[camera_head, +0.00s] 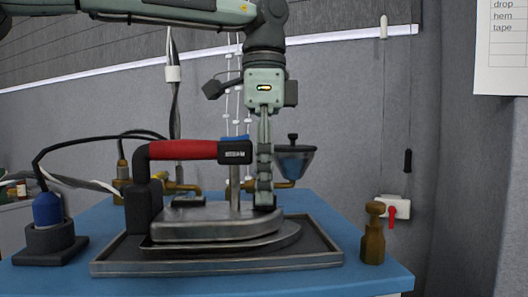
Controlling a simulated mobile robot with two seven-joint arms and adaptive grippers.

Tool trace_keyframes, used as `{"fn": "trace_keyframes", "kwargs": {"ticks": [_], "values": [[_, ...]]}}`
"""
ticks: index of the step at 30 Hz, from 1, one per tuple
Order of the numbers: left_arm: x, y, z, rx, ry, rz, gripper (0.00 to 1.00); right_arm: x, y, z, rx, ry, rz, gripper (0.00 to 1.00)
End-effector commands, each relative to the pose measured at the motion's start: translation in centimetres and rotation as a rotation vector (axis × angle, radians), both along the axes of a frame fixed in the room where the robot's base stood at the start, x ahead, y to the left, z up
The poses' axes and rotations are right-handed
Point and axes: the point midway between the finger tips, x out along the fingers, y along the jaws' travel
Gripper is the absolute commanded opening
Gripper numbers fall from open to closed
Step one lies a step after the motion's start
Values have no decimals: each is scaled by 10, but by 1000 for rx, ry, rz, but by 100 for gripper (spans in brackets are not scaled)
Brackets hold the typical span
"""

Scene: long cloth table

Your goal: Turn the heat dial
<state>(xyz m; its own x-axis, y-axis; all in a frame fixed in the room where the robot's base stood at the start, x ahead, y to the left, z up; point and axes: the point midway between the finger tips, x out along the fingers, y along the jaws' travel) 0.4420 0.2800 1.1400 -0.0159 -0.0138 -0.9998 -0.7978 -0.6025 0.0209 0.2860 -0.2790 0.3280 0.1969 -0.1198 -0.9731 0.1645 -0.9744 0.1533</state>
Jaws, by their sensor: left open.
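A steam iron (218,229) with a red handle (183,150) rests in a dark metal-rimmed tray (215,265) on the blue table. A low dark part (188,201) sits on top of the iron body under the handle; I cannot tell whether it is the heat dial. My left gripper (264,204) points straight down at the front right part of the iron, just right of the handle's black end. Its fingers overlap in this view, and their tips look close to the iron's top. It is open; no held object shows. My right gripper is out of view.
A brown knobbed post (373,235) stands at the table's right edge. A blue and black fitting (47,225) with a cable is at left. A dark cup (293,162) and brass pipes are behind the iron. A white box with a red lever (392,212) is at the right.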

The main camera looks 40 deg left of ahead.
Motion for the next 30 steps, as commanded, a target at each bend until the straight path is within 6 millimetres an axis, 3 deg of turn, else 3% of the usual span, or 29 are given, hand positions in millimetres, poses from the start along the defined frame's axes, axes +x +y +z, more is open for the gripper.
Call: {"fn": "trace_keyframes", "kwargs": {"ticks": [15, 21, 30], "values": [[2, 1, 97, -1, -2, -2, 50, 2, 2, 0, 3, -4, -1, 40], [2, 1, 112, 1, -1, -1, 50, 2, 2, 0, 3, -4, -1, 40], [1, 2, 113, 1, -1, -1, 50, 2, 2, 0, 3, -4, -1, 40]]}}
